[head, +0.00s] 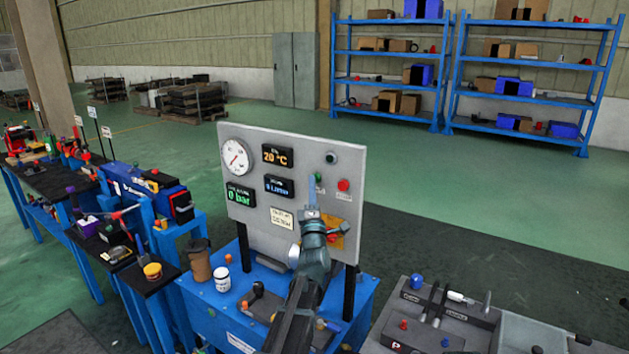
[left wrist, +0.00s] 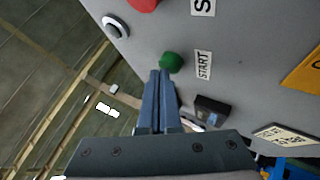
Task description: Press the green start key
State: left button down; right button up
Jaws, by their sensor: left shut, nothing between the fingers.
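The green start key (head: 318,177) sits on the upright grey panel (head: 240,208), left of the red key (head: 344,185). In the left wrist view the green key (left wrist: 172,62) is a round knob beside a START label (left wrist: 203,65). My left gripper (head: 311,182) is shut and empty, its blue fingers pointing at the panel. In the left wrist view its fingertips (left wrist: 158,73) are right at the lower left edge of the green key. I cannot tell whether they touch it. My right gripper is not in view.
The panel holds a round gauge (head: 236,157), several displays and a black round knob (head: 331,158). A brown cup (head: 200,262) and a white jar (head: 222,279) stand on the blue bench at left. A grey tool table (head: 480,335) is at lower right.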

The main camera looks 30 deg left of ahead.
pick_arm(q)
jog(key=shift+w, duration=0.25)
jog(key=shift+s, duration=0.1)
dwell(0.4)
jog(key=shift+s, duration=0.85)
jog(key=s, duration=0.5)
jog(key=shift+a, duration=0.25)
dwell(0.6)
